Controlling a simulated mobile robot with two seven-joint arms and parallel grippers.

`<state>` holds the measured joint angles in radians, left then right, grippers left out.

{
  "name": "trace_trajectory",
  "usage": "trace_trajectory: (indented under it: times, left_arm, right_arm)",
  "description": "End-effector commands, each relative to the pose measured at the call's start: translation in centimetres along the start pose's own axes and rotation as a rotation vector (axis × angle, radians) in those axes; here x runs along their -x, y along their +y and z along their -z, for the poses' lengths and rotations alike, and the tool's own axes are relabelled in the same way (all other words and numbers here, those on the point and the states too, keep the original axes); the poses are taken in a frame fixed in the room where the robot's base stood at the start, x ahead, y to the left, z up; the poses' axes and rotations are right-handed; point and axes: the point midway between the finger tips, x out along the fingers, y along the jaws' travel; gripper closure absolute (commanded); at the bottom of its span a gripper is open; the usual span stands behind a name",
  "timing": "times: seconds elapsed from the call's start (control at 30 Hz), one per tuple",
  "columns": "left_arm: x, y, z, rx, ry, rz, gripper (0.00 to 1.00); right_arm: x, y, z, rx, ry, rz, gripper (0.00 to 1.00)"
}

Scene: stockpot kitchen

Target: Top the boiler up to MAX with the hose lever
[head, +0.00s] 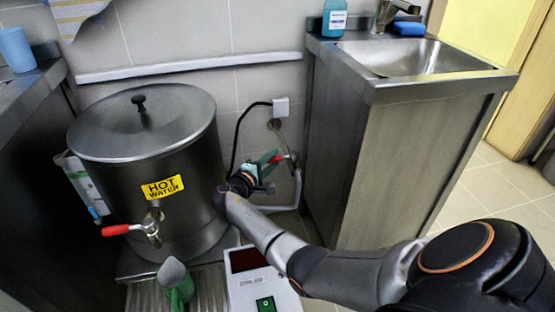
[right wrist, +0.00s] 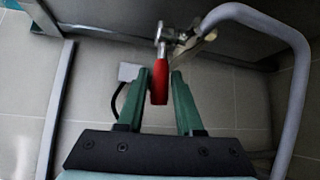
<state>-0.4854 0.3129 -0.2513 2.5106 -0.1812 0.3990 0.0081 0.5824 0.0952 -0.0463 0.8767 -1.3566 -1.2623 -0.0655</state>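The boiler (head: 140,180) is a large steel pot with a lid and a yellow HOT WATER label, standing left of centre. A pale strip (head: 85,188) on its left side may be the level gauge; no MAX mark is readable. The red hose lever (right wrist: 160,82) is on a metal valve by the wall, and its red end (head: 279,158) shows in the head view. My right gripper (head: 270,160) is at the lever. In the right wrist view its green fingers (right wrist: 161,82) are apart, one on each side of the lever, with a gap at the right finger. My left gripper is out of view.
A grey curved hose (right wrist: 292,70) runs beside the valve. A sink cabinet (head: 385,160) stands right of my forearm. The boiler's red-handled tap (head: 118,229), a green jug-like thing (head: 177,284) and a box with a green switch (head: 258,275) are in front.

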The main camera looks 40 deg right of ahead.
Motion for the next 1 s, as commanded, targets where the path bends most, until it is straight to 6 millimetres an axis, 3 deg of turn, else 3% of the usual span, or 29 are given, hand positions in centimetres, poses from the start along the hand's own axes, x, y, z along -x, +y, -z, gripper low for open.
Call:
trace_trajectory:
  times: [0.2,0.6,0.9,1.0]
  left_arm:
    - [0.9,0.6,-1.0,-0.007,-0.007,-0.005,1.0]
    - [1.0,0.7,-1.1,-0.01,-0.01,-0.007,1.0]
    - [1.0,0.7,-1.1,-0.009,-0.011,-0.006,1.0]
    - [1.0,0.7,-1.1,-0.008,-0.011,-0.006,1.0]
  right_arm:
    - [-2.9,-0.2,0.0,0.0,0.0,0.0,0.65]
    - [-3.6,0.0,0.0,-0.001,0.001,0.002,0.65]
    - [-3.6,0.0,0.0,-0.001,0.001,0.001,0.99]
    - [-3.6,0.0,0.0,-0.001,0.001,0.001,1.0]
